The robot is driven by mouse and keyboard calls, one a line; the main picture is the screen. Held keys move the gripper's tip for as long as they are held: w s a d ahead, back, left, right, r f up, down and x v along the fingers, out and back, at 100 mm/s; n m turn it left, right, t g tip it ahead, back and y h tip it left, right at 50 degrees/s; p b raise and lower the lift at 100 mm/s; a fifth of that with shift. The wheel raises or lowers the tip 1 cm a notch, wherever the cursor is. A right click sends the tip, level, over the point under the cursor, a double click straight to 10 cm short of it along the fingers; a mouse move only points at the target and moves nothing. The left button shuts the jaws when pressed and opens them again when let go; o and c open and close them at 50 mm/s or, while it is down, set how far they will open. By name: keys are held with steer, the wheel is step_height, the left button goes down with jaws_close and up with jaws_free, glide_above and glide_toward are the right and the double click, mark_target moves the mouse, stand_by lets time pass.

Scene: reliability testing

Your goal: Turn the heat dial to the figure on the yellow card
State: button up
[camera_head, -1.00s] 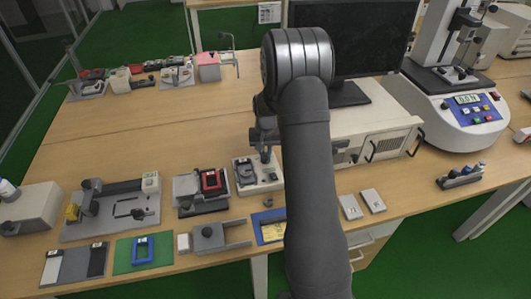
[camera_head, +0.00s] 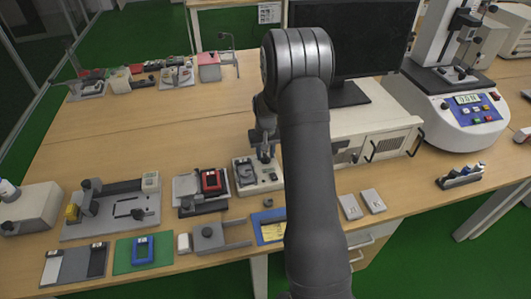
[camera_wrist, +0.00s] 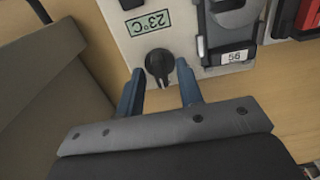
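The heat dial (camera_wrist: 158,63) is a round black knob on a pale panel (camera_wrist: 197,71) in the wrist view. A green display (camera_wrist: 148,24) above it reads 23°C, upside down. My gripper (camera_wrist: 159,72) is open, with its blue fingertips on either side of the dial; I cannot tell whether they touch it. In the head view my gripper (camera_head: 265,154) points down at the pale heating unit (camera_head: 262,188), and the dial is hard to make out. A yellow card (camera_head: 272,231) lies in a blue frame at the table's front edge; its figure is too small to read.
A dark holder beside the dial carries a label reading 56 (camera_wrist: 235,57). A red-framed device (camera_head: 211,181) stands left of the unit, and a pale cabinet (camera_head: 375,140) with a monitor stands right. Two small grey plates (camera_head: 349,206) lie nearer the front edge.

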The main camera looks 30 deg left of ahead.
mark_target(266, 154)
step_height(266, 154, up, 18)
steer(key=shift+f, duration=0.25)
stand_by(0.4)
step_height(266, 154, down, 18)
steer(key=shift+r, duration=0.2)
stand_by(0.4)
steer(key=shift+r, duration=0.1)
